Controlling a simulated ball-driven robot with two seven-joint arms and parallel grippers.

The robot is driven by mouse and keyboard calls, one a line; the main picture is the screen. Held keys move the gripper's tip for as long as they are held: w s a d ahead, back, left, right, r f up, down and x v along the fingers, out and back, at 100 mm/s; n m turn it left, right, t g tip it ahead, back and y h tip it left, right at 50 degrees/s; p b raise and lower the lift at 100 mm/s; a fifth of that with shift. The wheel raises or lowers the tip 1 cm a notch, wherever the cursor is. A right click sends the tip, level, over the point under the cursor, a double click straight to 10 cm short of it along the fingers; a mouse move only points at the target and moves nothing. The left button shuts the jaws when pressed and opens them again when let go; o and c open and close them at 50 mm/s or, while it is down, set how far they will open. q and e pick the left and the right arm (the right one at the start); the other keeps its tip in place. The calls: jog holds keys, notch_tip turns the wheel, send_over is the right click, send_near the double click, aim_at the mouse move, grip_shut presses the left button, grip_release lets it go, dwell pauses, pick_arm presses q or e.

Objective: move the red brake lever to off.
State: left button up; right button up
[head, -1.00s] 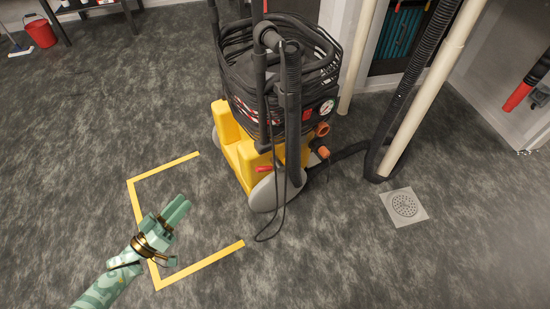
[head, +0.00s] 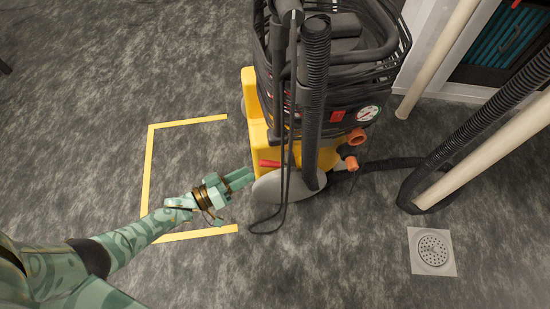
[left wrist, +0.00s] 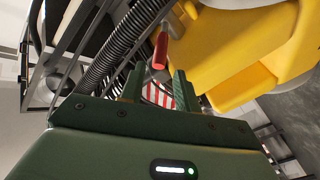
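The red brake lever (head: 269,163) sticks out low on the side of the yellow machine (head: 260,135), just above a grey wheel (head: 290,186). My left gripper (head: 250,176) is beside the machine, its fingertips a short way left of and below the lever in the head view. In the left wrist view the lever (left wrist: 160,50) shows just beyond the fingertips, between them sideways. The two fingers (left wrist: 158,82) are apart with nothing held between them. I cannot tell whether a fingertip touches the lever. My right gripper is not in view.
A black cable (head: 283,210) hangs beside the wheel to the floor. A black hose (head: 380,164) runs right from the machine. A yellow floor marking (head: 148,165) lies left, a drain plate (head: 432,251) lower right. The floor on the left is clear.

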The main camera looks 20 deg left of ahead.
aim_at(272, 161)
pick_arm(q)
jog(key=b+x, duration=0.2)
jog(key=x, duration=0.7)
jog(key=shift+w+f, duration=0.1)
jog(key=shift+w, duration=0.05)
jog(key=shift+w+d, duration=0.1)
jog(key=shift+d, duration=0.05)
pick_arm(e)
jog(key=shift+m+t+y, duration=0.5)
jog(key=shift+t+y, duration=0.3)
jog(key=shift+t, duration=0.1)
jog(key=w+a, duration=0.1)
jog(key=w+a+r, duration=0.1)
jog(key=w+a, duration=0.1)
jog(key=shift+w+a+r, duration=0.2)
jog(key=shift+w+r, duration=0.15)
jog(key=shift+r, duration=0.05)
pick_arm(q)
jog(key=shift+c, duration=0.3)
